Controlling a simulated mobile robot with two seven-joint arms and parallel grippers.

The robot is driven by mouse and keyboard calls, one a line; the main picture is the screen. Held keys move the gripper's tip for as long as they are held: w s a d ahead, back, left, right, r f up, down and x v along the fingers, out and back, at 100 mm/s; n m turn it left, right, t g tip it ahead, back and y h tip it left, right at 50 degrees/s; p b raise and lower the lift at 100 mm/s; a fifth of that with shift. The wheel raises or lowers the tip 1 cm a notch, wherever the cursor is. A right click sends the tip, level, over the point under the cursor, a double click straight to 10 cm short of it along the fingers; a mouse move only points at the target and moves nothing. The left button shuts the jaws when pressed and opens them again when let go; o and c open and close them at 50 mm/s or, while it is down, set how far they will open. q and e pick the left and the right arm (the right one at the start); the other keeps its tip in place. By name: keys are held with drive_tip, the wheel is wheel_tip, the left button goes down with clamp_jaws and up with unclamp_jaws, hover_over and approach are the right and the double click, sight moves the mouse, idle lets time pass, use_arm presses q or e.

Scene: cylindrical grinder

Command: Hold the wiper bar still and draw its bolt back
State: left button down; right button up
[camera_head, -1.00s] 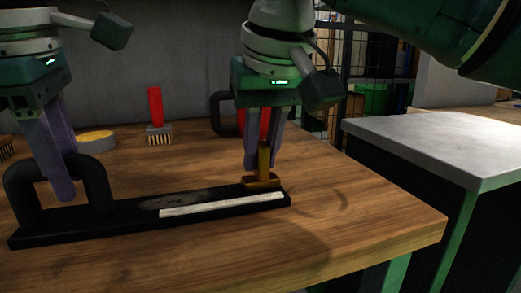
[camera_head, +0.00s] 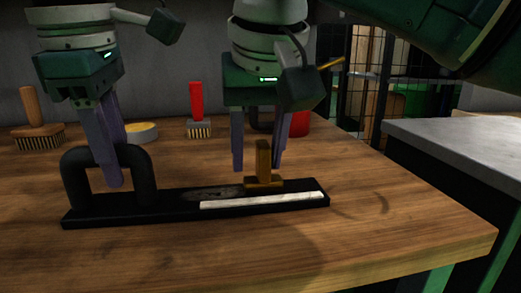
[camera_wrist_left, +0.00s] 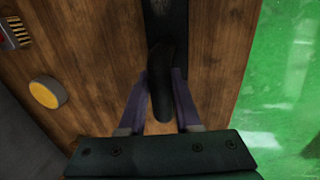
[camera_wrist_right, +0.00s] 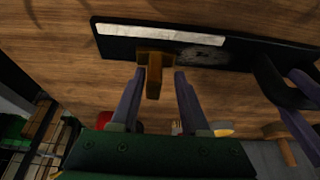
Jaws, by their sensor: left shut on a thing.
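The black wiper bar (camera_head: 175,204) lies on the wooden table, with a white strip along its front edge. A thick arched handle (camera_head: 76,180) rises from its left end. My left gripper (camera_head: 116,184) is shut on this handle, which also shows between its fingers in the left wrist view (camera_wrist_left: 161,85). The brass bolt (camera_head: 263,160) stands upright on the bar, right of its middle. My right gripper (camera_head: 257,170) is open, one finger on each side of the bolt's knob. The right wrist view shows the knob (camera_wrist_right: 154,75) between the fingers, with gaps on both sides.
A wooden-handled brush (camera_head: 38,130), a yellow-topped round tin (camera_head: 141,132) and a red-handled brush (camera_head: 199,115) stand behind the bar. A red object (camera_head: 299,123) is behind my right gripper. A grey-topped bench (camera_head: 455,142) is at the right. The table's front is clear.

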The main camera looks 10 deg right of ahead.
drive_tip(key=shift+d, duration=0.1)
drive_tip(key=v, duration=1.2)
use_arm(q)
drive_tip(key=c, duration=0.5)
unclamp_jaws()
drive_tip(key=r, duration=0.3)
drive_tip(key=s+r, duration=0.1)
drive_tip(key=r, duration=0.3)
drive_tip(key=shift+s+r, duration=0.2)
